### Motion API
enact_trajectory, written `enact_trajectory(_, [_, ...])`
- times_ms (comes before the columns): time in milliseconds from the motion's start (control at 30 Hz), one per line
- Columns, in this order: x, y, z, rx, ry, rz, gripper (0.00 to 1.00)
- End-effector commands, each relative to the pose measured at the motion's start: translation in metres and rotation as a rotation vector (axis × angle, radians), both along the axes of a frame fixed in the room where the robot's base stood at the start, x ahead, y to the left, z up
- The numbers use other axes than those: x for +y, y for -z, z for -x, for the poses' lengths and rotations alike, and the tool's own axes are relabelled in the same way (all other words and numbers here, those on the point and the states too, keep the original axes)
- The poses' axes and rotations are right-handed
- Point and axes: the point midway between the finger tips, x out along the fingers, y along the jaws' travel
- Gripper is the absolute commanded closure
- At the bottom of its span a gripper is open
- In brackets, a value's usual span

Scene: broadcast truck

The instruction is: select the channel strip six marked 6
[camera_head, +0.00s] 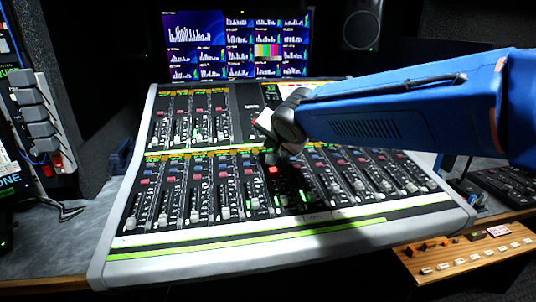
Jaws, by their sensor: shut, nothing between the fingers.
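The mixing console (120,250) stands on the desk, with an upper bank of strips at the left and a longer lower row of channel strips. The strip numbers are too small to read, so I cannot tell by its mark which is 6. A bright red lit button (272,169) shows at the top of a strip near the middle of the lower row. My gripper (270,158) comes in from the right and points down just above this red button. It is shut and empty. Whether it touches the console is unclear. My gripper and arm hide part of the strips behind them.
A screen (238,45) with level graphs stands behind the console, with a speaker (361,26) at its right. Grey levers (38,115) stand at the left. A wooden button panel (465,262) sits at the lower right. The console's front ledge is clear.

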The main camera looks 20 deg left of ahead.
Motion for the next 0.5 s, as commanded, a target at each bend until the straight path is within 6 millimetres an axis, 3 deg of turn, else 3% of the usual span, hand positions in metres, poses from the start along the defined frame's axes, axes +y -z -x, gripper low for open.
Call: enact_trajectory(500, [0.0005, 0.0082, -0.0011, 0.0, 0.0, 0.0, 1.0])
